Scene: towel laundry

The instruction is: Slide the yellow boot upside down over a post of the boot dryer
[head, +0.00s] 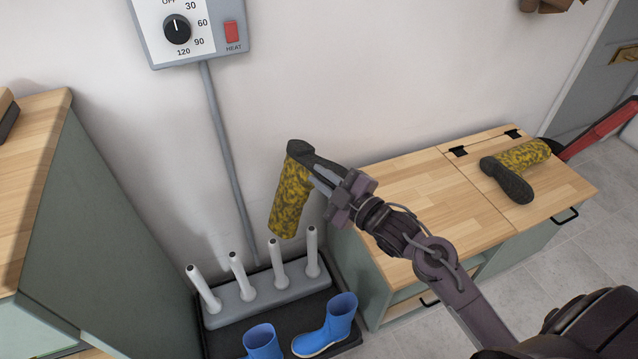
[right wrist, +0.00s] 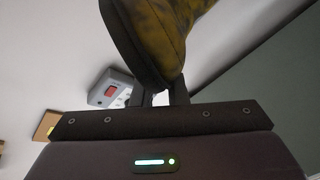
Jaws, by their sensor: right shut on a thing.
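A yellow boot (head: 289,205) with dark mottling and a dark sole hangs upside down, sole up and opening down, in my right gripper (head: 318,177). The gripper is shut on it near the sole. The boot (right wrist: 175,25) also shows in the right wrist view, held between the fingers. The boot dryer (head: 228,311) stands low on the floor by the wall with several pale upright posts (head: 280,276). The boot is above the right-hand posts, apart from them. A second yellow boot (head: 525,154) lies on its side on the wooden bench. My left gripper is not in view.
Two blue boots (head: 339,318) stand on the black tray (head: 291,301) in front of the dryer. The wooden bench (head: 420,205) is close on the right, a green cabinet (head: 95,220) on the left. A control box (head: 203,42) with a dial and pipe is on the wall.

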